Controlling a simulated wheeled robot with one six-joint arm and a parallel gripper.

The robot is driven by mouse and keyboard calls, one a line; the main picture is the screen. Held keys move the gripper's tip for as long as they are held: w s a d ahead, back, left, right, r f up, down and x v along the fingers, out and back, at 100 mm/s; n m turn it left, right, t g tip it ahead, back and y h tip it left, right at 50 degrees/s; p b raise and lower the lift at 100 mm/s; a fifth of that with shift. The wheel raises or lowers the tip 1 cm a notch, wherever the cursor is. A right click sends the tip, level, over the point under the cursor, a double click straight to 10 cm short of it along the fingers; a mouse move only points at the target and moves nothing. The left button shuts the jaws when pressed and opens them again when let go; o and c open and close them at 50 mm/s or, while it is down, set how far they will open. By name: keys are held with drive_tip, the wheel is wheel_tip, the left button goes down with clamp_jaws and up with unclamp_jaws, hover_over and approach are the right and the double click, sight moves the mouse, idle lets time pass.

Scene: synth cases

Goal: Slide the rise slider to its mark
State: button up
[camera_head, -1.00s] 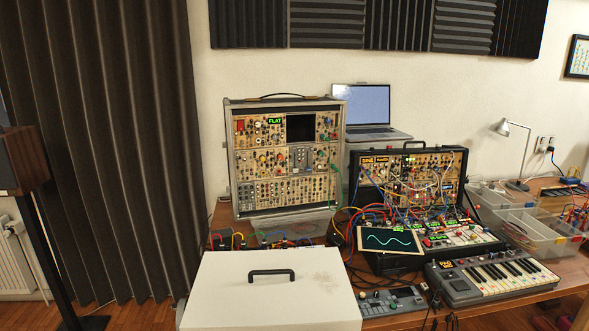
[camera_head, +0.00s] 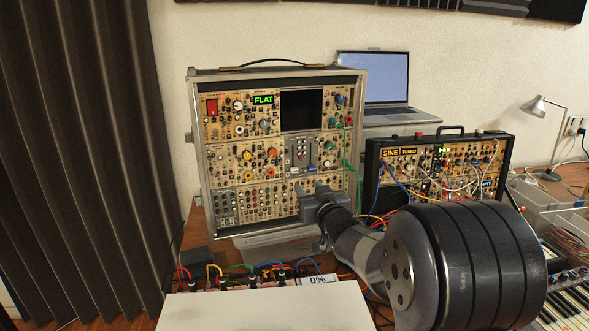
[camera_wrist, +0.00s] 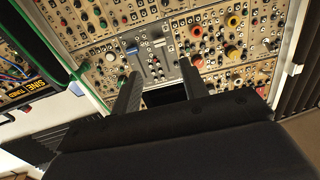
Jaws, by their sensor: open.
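The grey slider module (camera_head: 300,152) sits in the middle row of the tall case (camera_head: 195,150), in its right half. The wrist view shows the module (camera_wrist: 152,66) with a blue cap (camera_wrist: 132,47) and a pale cap (camera_wrist: 160,43) on it. I cannot read which slider is rise, nor see its mark clearly. My gripper (camera_head: 318,188) is in front of the case, just below the module in the head view. In the wrist view my gripper (camera_wrist: 159,72) is open, its two fingers on either side of the module, with nothing between them. Contact is not visible.
A green cable (camera_head: 346,160) hangs right of the module. The smaller patched case (camera_head: 440,165) stands to the right, before a laptop (camera_head: 386,80). Colored cables and a "0%" display (camera_head: 317,280) lie low in front, behind a white box (camera_head: 265,308).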

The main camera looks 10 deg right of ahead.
sight(295, 170)
drive_tip(key=w, duration=0.3)
drive_tip(key=w+a+p, duration=0.1)
drive_tip(key=w, duration=0.6)
drive_tip(key=shift+w+a+r+p, duration=0.1)
drive_tip(key=shift+w+a+p, duration=0.2)
drive_tip(key=shift+p, duration=0.1)
drive_tip(key=shift+s, duration=0.1)
clamp_jaws()
